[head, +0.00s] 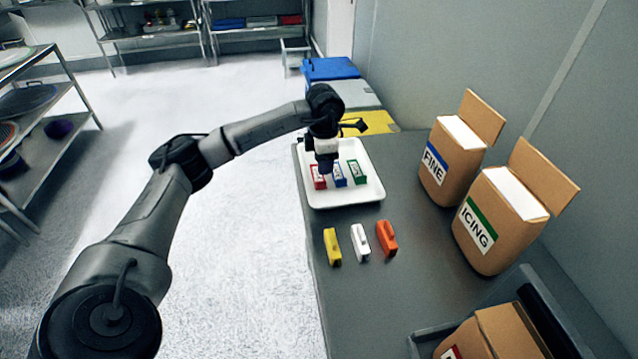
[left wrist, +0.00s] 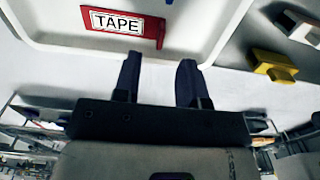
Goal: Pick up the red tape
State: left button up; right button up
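The red tape (head: 318,177) is a small red block with a white label, lying at the left in a white tray (head: 347,199). In the left wrist view the red tape (left wrist: 122,24) shows at the top, its label reading TAPE, close to the tray's wall. My left gripper (head: 326,172) is over the tray, just beside and above the red tape. In the left wrist view my left gripper (left wrist: 158,70) has its two fingers apart with nothing between them. The tape is beyond the fingertips, up and to the left. My right gripper is not in view.
A blue block (head: 339,174) and a green block (head: 357,172) lie in the tray right of the tape. Yellow (head: 332,246), white (head: 359,242) and orange (head: 387,238) pieces lie on the grey table. FINE (head: 450,160) and ICING (head: 500,222) boxes stand right.

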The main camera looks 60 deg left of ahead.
aim_at(324, 181)
pick_arm(q)
jog(key=shift+f, duration=0.85)
notch_tip(324, 181, down, 4)
jog(key=b, duration=0.2)
jog(key=shift+d+b, duration=0.1)
jog(key=shift+b, duration=0.3)
jog(key=shift+f, duration=0.4)
jog(key=shift+c, duration=0.7)
grip_shut()
